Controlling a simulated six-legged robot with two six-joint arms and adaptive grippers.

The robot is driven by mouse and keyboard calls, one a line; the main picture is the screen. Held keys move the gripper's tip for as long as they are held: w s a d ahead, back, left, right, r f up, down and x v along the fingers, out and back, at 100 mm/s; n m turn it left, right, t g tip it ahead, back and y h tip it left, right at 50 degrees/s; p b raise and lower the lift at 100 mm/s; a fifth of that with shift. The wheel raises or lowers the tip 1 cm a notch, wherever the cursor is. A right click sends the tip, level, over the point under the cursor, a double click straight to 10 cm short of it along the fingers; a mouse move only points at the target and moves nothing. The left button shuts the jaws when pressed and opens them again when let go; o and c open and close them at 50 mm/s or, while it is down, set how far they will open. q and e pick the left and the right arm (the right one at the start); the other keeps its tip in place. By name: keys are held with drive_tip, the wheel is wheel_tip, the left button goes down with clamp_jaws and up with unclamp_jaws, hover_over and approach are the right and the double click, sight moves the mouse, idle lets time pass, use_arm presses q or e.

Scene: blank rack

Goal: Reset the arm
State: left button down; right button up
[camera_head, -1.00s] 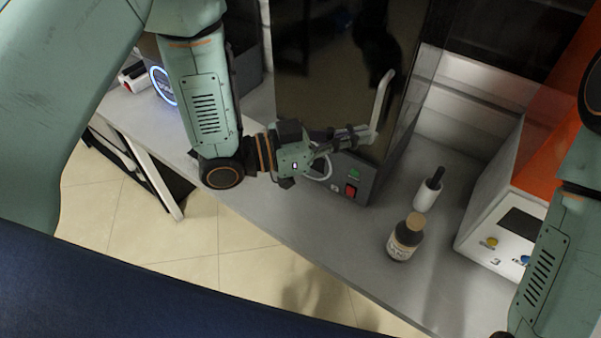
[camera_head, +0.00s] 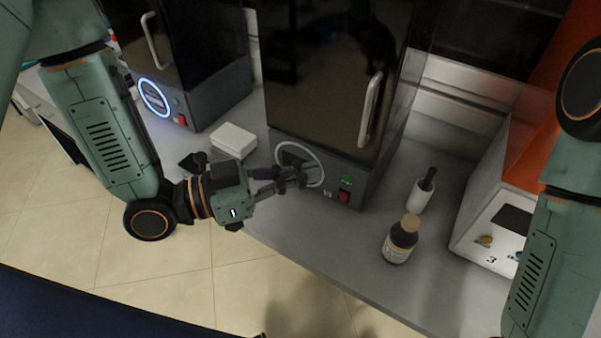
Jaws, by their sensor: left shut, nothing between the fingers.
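My left gripper (camera_head: 295,177) is shut and empty. It is held in front of the lower part of a dark glossy cabinet (camera_head: 330,70), left of the cabinet's pale door handle (camera_head: 370,110). My left arm (camera_head: 105,140) comes in from the upper left and bends at a round joint. My right arm (camera_head: 545,250) shows at the right edge; its gripper is out of the picture.
A second dark cabinet (camera_head: 190,50) with a lit blue ring stands at the left. A white box (camera_head: 234,139) sits between the cabinets. A dark bottle (camera_head: 400,240), a small white container (camera_head: 421,191) and a white-orange machine (camera_head: 489,230) stand on the grey bench (camera_head: 310,235).

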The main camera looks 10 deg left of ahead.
use_arm(q)
drive_tip(key=a+f+n+y+b, duration=0.1)
drive_tip(key=a+f+n+y, duration=0.2)
drive_tip(key=f, duration=0.4)
drive_tip(key=s+a+f+n+g+y+b, duration=0.1)
drive_tip(key=a+f+n+y, duration=0.1)
drive_tip(key=f+y, duration=0.3)
drive_tip(key=a+f+n+y+b, duration=0.2)
drive_tip(key=a+f+n, duration=0.1)
drive_tip(key=f, duration=0.5)
drive_tip(key=s+a+f+n+g+y+b, duration=0.2)
drive_tip(key=s+f+b, duration=0.3)
drive_tip(key=s+f, duration=0.4)
drive_tip(key=s+a+f+n+g+y+b, duration=0.2)
drive_tip(key=s+a+f+g+b, duration=0.3)
drive_tip(key=s+f, duration=0.5)
wheel_tip(320, 180, down, 2)
drive_tip(key=shift+s+a+f+n+y, duration=0.1)
drive_tip(key=shift+s+a+n+y, duration=0.25)
drive_tip(key=shift+y, duration=0.55)
drive_tip(key=shift+w, duration=0.1)
